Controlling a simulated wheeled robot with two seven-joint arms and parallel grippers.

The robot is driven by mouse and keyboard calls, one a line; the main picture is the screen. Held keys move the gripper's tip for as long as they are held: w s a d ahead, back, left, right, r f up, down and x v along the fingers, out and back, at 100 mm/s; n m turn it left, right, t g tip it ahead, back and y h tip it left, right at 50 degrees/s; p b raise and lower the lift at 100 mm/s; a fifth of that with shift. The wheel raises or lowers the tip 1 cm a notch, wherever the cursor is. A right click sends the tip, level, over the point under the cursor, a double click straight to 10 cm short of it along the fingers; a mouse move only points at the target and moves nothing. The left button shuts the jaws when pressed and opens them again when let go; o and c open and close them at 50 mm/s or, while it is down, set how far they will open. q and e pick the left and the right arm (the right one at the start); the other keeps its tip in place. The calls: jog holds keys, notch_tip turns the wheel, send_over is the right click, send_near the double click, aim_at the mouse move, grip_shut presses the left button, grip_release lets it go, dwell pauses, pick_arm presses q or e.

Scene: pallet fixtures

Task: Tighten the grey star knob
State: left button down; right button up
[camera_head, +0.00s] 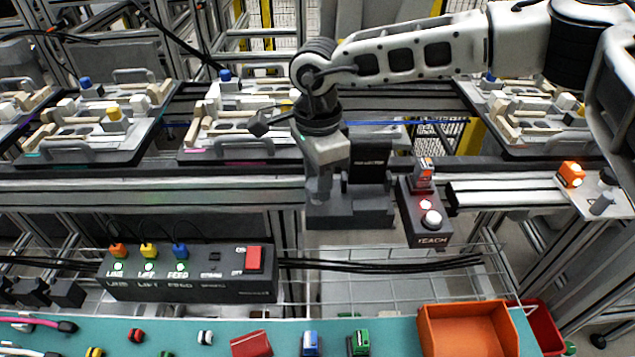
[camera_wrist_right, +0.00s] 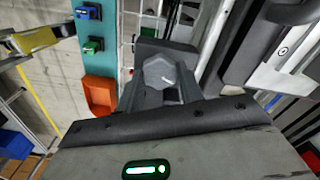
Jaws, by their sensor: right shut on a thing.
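My right gripper (camera_head: 318,192) points down at the left part of a dark block with an upright labelled plate (camera_head: 368,170), in front of the rail. In the right wrist view, my right gripper (camera_wrist_right: 166,92) is shut on the grey star knob (camera_wrist_right: 163,72), whose pale faceted face shows between the fingers. In the head view the fingers hide the knob. How far the knob is turned cannot be told. My left gripper is not in view.
A TEACH box (camera_head: 425,215) with lit buttons stands just right of the block. A switch panel (camera_head: 190,272) with several coloured plugs is at lower left. Pallets with fixtures (camera_head: 90,120) line the rail behind. An orange bin (camera_head: 468,330) sits on the green-topped bench in front.

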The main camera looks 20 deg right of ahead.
jog(key=shift+f+m+b, duration=0.15)
jog(key=shift+m+b, duration=0.4)
jog(key=shift+m, duration=0.45)
jog(key=m+b, duration=0.3)
jog(key=m, duration=0.1)
jog(key=shift+m, duration=0.3)
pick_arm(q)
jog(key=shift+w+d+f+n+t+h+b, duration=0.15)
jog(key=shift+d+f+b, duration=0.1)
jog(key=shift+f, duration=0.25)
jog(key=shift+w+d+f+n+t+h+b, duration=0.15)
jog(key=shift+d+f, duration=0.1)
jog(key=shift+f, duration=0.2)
pick_arm(e)
jog(key=shift+m, duration=0.8)
pick_arm(q)
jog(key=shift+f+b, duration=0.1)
jog(key=shift+b, duration=0.4)
pick_arm(e)
jog(key=shift+m, duration=1.1)
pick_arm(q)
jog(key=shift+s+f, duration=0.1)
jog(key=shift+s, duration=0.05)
pick_arm(e)
jog(key=shift+r+m, duration=0.25)
jog(key=shift+m, duration=0.15)
jog(key=o, duration=1)
